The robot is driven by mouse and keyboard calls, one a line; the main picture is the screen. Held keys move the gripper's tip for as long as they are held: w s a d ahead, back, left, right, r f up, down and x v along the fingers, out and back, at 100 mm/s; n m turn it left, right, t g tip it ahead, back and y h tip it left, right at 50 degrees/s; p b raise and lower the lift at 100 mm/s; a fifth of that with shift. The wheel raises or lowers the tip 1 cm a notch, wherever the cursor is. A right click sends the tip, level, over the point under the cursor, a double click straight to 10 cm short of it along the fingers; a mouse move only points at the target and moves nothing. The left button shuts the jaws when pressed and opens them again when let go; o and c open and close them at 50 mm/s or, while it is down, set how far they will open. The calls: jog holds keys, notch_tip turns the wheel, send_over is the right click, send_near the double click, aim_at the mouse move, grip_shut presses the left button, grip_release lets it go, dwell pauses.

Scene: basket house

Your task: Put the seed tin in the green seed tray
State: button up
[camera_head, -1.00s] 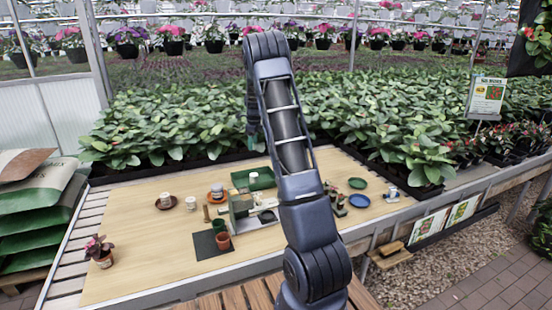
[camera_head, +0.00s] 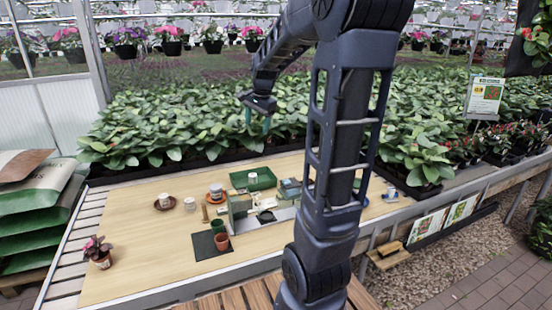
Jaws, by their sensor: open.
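My gripper (camera_head: 257,117) hangs open and empty, fingers down, in front of the plants beyond the table's back edge. It appears above and behind the green seed tray (camera_head: 267,179), which lies at the back middle of the table. A small pale item (camera_head: 252,177) shows in the tray, too small to identify. Small pale containers stand to the left: one on a dark red saucer (camera_head: 165,203), one by itself (camera_head: 190,204), and one on an orange saucer (camera_head: 215,193). I cannot tell which of these is the seed tin.
Dark green and terracotta pots (camera_head: 222,241) stand on a dark mat (camera_head: 205,247). A potted pink plant (camera_head: 100,255) stands at the front left. A greenish box (camera_head: 240,205) is before the tray. The table's left middle is clear. My arm hides part of the right side.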

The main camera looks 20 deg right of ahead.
jog(key=s+a+f+n+t, duration=0.1)
jog(key=s+n, duration=0.4)
jog(key=s, duration=0.7)
jog(key=s+a+f+n+t, duration=0.1)
jog(key=s+n, duration=0.5)
jog(key=s, duration=0.7)
jog(key=shift+s+a+n+h, duration=0.15)
jog(key=shift+a+n+h, duration=0.2)
jog(key=shift+a, duration=0.2)
